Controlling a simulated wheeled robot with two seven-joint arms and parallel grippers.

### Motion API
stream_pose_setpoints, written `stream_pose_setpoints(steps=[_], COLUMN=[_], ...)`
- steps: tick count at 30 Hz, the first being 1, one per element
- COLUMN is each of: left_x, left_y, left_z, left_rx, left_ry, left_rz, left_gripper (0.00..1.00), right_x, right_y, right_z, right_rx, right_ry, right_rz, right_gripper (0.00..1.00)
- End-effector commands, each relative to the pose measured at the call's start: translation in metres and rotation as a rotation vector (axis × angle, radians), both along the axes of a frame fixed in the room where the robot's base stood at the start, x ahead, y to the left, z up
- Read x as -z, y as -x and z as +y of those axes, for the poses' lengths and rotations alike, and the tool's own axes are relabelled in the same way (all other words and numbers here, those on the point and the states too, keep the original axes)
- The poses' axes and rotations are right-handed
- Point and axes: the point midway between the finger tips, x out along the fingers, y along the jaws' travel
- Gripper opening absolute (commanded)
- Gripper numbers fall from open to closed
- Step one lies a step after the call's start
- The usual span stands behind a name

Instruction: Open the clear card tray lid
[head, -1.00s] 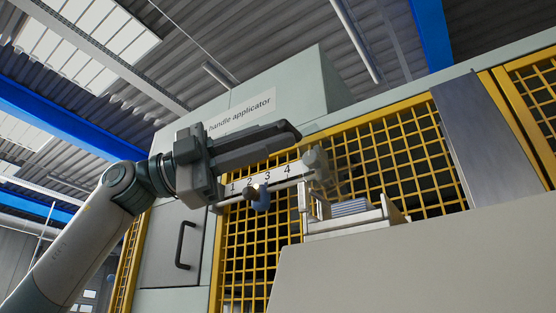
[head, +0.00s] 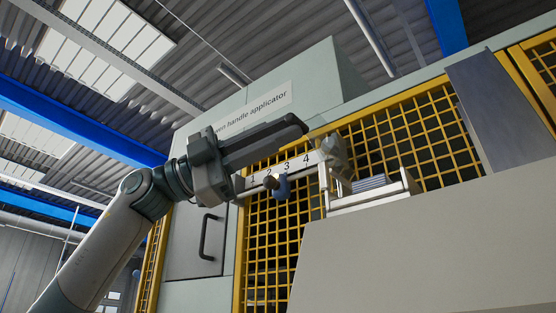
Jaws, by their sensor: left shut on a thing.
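The white card tray (head: 368,198) stands at the right of the numbered rail and holds a stack of blue-grey cards (head: 371,182). The clear lid (head: 326,129) is very faint; a thin see-through strip of it shows beside my left fingertips, raised above the tray. My left gripper (head: 300,125) reaches in from the left, above the rail. Its fingers are closed together at the lid's edge; the exact contact is too small to make out. My right gripper is out of view.
A white rail (head: 262,178) numbered 1 to 4 carries a blue clamp with a dark knob (head: 271,182). Yellow mesh guarding (head: 400,140) stands behind. A cabinet door with a black handle (head: 210,237) is at left. A large beige panel (head: 420,250) fills the lower right.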

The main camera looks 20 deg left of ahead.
Motion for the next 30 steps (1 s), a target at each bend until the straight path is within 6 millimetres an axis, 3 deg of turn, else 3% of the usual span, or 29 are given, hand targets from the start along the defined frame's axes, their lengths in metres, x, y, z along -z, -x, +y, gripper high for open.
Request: stream_pose_setpoints(steps=[1,3,17,23,30], left_x=[0.007,0.007,0.006,0.014,0.03], left_y=[0.0,0.0,0.0,0.002,0.007], left_z=[-0.006,-0.006,0.003,0.024,0.065], left_rx=[0.004,0.004,0.003,0.001,0.001], left_ry=[-0.021,-0.02,-0.01,-0.008,-0.008], left_rz=[-0.001,-0.001,0.001,0.002,0.002], left_gripper=[0.21,0.32,0.32,0.32,0.32], right_x=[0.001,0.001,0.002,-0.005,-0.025], right_y=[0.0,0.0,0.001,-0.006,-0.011], right_z=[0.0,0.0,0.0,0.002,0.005], right_rx=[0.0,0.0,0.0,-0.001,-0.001], right_ry=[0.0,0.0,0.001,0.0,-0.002], right_rz=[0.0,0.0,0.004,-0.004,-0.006], right_gripper=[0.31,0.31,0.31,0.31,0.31])
